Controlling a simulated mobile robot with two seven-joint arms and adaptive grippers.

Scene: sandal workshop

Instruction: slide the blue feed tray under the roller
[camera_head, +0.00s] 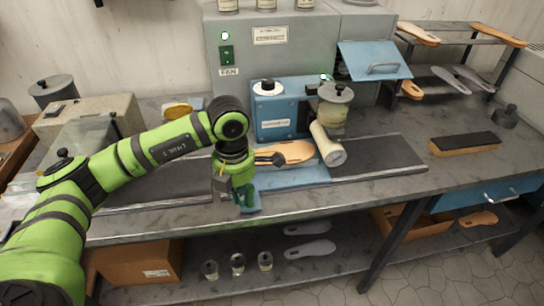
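The blue feed tray (300,178) lies flat on the bench in front of the blue machine. A tan sole (297,152) lies at its back. The pale roller (328,143) of the machine stands over the tray's right part, with its round end facing me. My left gripper (244,202) points down at the tray's front left corner. Its fingers are small, dark and partly hidden by its own wrist, so whether they are open or shut on the tray's edge does not show. My wrist also hides the tray's left end. My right gripper is out of view.
Dark flat belts lie left (155,190) and right (375,157) of the tray. A grey cabinet (262,60) stands behind the machine. A brush block (464,143) lies at the right. The bench's front edge is close to my gripper.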

